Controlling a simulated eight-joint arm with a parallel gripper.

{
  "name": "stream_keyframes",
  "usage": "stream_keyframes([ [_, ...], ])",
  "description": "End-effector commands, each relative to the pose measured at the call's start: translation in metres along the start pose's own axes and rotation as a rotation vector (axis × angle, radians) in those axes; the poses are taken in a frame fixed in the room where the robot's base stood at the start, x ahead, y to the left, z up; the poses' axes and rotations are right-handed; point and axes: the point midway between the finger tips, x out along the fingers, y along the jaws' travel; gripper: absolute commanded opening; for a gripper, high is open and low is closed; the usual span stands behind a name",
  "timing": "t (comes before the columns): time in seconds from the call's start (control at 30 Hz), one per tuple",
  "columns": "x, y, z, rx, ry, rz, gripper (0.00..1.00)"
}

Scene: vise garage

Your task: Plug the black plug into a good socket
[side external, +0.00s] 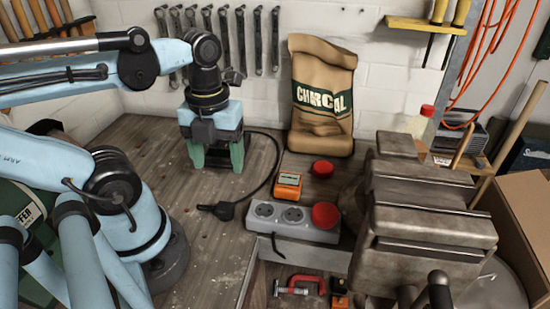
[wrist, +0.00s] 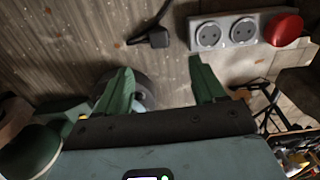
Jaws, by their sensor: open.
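The black plug (side external: 222,211) lies on the bench with its cord curving up and back behind my gripper. It also shows in the wrist view (wrist: 157,38), beyond my fingertips and between their lines. The grey socket strip (side external: 259,227) lies to its right, also in the wrist view (wrist: 226,46). Two of its round sockets are uncovered; a red cap (side external: 326,214) covers the right one, seen too in the wrist view (wrist: 284,29). My gripper (side external: 217,160), its green fingers apart and empty, points down above the bench behind the plug; it also shows in the wrist view (wrist: 160,68).
An orange meter (side external: 289,184) and a loose red cap (side external: 322,168) sit behind the strip. A large vise (side external: 430,210) stands at right, close to the strip. A charcoal bag (side external: 320,95) leans on the back wall. The bench around the plug is clear.

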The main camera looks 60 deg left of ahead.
Motion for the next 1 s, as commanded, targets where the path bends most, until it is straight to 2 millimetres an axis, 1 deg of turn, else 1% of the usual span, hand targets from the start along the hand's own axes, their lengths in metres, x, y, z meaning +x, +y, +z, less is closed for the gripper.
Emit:
stream_keyframes([
  [0.33,0.000,0.001,0.000,0.012,0.002,0.002,0.69],
  [0.43,0.004,0.000,0.000,0.012,0.002,0.002,0.69],
  [0.8,0.043,0.000,0.000,0.011,0.002,0.002,0.69],
  [1.0,0.060,0.000,0.000,0.011,0.002,0.002,0.69],
])
